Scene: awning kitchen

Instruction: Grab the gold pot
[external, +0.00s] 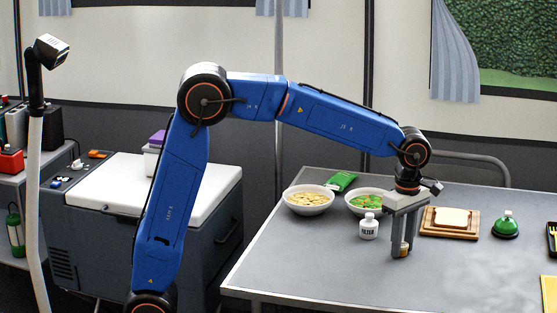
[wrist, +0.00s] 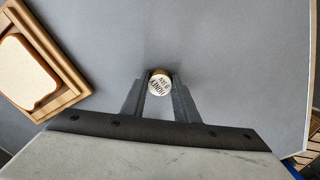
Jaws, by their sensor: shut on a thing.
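The gold pot (wrist: 159,84) shows in the wrist view as a small round pot with a gold rim and a pale lid with dark lettering, of which I can read "HONEY". It sits between the two fingertips of my gripper (wrist: 159,88), which is shut on it. In the external view, my gripper (external: 402,248) points straight down at the grey table, right of the white bottle. A bit of the gold pot (external: 404,252) shows low between the fingers there; most of it is hidden. I cannot tell whether it touches the table.
A white bottle (external: 369,227) stands just left of my gripper. Behind are two food bowls (external: 308,207) and a green packet (external: 341,181). Bread on a wooden board (external: 430,231) and a green bell (external: 506,225) lie right. The front of the table (external: 330,270) is clear.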

